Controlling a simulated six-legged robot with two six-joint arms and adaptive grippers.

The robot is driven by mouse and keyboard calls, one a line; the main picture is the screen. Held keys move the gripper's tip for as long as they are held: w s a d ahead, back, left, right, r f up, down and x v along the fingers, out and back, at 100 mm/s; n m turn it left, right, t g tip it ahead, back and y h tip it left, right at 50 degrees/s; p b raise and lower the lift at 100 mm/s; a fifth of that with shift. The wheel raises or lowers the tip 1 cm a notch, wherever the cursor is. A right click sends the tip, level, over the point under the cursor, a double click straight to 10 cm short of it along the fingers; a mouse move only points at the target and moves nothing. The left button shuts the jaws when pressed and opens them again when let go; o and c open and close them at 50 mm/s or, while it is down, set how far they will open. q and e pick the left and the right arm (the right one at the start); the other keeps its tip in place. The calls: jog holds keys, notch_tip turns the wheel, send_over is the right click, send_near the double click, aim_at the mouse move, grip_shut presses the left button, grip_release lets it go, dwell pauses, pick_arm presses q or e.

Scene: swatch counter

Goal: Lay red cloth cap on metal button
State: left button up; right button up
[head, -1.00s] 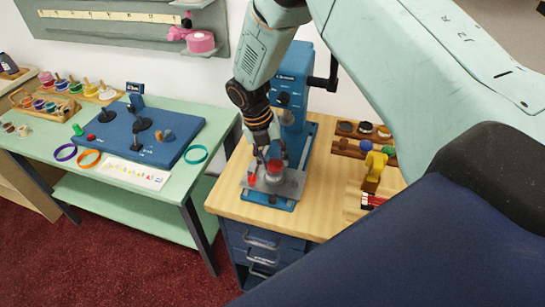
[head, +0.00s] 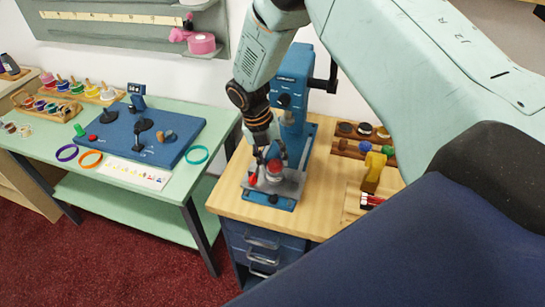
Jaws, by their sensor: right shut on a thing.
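The red cloth cap (head: 275,167) is a small red round piece between the fingertips of my right gripper (head: 269,165). My right gripper is shut on it and points down over the grey metal plate (head: 290,187) of the blue press. A small grey metal piece (head: 273,178), perhaps the metal button, shows just under the cap. I cannot tell whether the cap touches it. A second small red spot (head: 252,179) is at the left side of the plate. My left gripper is not in view.
The blue press (head: 291,85) with a dark side lever stands on a wooden counter (head: 235,200) with drawers. Wooden racks of discs (head: 362,142) and a yellow tool (head: 374,172) are to the right. A green table (head: 60,137) with a blue board (head: 165,125) is left.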

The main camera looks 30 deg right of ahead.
jog(key=shift+w+d+f, duration=0.1)
jog(key=shift+d+f, duration=0.05)
dwell(0.5)
dwell(0.3)
jog(key=shift+a, duration=0.2)
jog(key=shift+d+p, duration=0.15)
jog(key=shift+p, duration=0.3)
jog(key=shift+f+b, duration=0.35)
jog(key=shift+f, duration=0.2)
dwell(1.0)
jog(key=o, duration=0.7)
